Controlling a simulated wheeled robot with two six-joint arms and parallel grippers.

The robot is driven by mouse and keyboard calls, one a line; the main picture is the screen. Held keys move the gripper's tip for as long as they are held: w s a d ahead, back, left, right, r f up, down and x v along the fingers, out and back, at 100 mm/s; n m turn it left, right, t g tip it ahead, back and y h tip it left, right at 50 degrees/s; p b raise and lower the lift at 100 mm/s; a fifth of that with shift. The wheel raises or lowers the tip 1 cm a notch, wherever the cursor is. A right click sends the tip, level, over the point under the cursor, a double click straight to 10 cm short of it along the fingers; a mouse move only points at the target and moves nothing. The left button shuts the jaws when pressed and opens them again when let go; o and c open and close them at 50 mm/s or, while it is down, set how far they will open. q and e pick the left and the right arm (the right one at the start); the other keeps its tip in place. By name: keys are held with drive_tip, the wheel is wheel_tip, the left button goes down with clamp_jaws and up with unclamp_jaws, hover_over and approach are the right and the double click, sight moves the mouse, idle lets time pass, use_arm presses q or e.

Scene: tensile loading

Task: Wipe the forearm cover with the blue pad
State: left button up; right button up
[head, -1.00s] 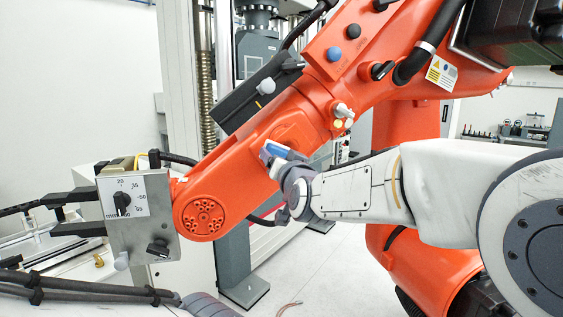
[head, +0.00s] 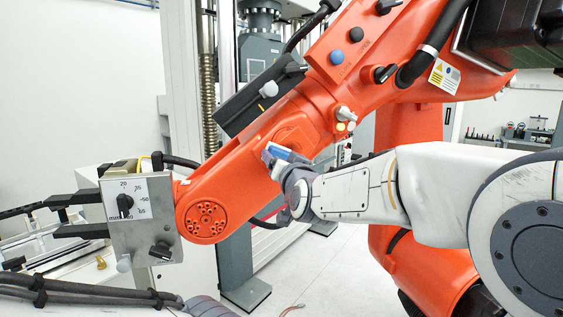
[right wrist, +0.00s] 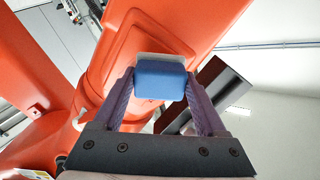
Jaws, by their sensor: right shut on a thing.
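The blue pad (head: 277,151) is a small block with a pale layer on its far side. My right gripper (right wrist: 160,86) is shut on the pad (right wrist: 160,80), with one purple finger on each side of it. The forearm cover (head: 292,132) is a raised orange panel on the large orange arm, and it also shows in the right wrist view (right wrist: 146,33). The pad is at the panel's near edge and hides part of it. I cannot tell whether the pad touches it. My left gripper is not in view.
The orange arm (head: 240,165) slants across the head view. A grey dial box (head: 140,220) with black jaws is at its lower left end. A black bar (head: 258,100) lies along its upper side. Grey machine columns stand behind. Floor (head: 310,270) shows below.

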drive_tip(key=shift+w+a, duration=0.15)
drive_tip(key=shift+w, duration=0.55)
